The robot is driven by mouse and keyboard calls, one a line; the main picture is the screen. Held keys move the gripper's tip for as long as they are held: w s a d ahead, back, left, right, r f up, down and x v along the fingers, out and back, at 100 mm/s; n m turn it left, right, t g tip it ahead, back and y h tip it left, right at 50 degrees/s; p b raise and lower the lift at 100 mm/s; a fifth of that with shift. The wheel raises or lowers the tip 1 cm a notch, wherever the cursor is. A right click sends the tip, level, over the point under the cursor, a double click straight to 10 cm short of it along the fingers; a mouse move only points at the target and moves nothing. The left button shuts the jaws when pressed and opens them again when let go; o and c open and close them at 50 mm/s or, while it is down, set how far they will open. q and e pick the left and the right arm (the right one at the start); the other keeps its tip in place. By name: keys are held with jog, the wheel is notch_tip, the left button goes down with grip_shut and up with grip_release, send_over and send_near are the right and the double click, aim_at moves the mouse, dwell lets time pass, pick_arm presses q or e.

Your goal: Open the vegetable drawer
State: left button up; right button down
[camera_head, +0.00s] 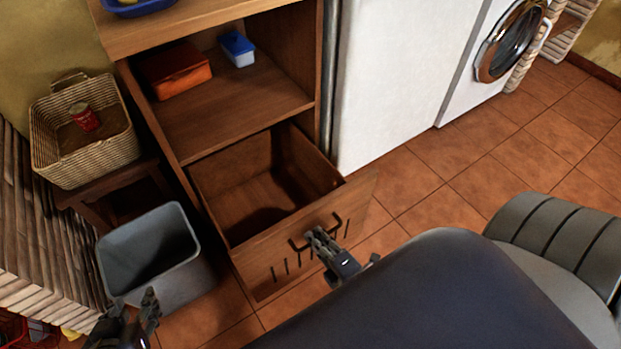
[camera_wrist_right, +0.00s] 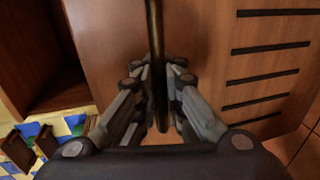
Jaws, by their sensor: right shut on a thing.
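The wooden vegetable drawer (camera_head: 272,196) is pulled out of the lower part of the cabinet, and its inside looks empty. Its front panel (camera_head: 283,262) has dark slots and a dark bar handle (camera_head: 338,222). My right gripper (camera_head: 318,238) is at the handle. In the right wrist view, the handle (camera_wrist_right: 155,50) runs between the fingers of the right gripper (camera_wrist_right: 160,110), which are shut on it. My left gripper (camera_head: 150,300) is at the lower left, in front of the grey bin and away from the drawer; its fingers look apart.
A grey bin (camera_head: 180,285) stands left of the drawer. A wicker basket (camera_head: 105,160) with a red can (camera_head: 85,117) is on a low stand. The shelf above holds an orange box (camera_head: 175,72) and a blue container (camera_head: 238,48). A white fridge (camera_head: 400,75) is right of the cabinet.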

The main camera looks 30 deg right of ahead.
pick_arm(q)
jog(key=shift+s+a+f, duration=0.1)
jog(key=shift+s+f, duration=0.05)
jog(key=shift+s, duration=0.05)
pick_arm(e)
jog(key=shift+s, duration=0.2)
jog(key=c, duration=1.7)
grip_release()
jog(key=shift+s, duration=0.1)
jog(key=v, duration=1.2)
pick_arm(q)
jog(key=shift+s, duration=0.1)
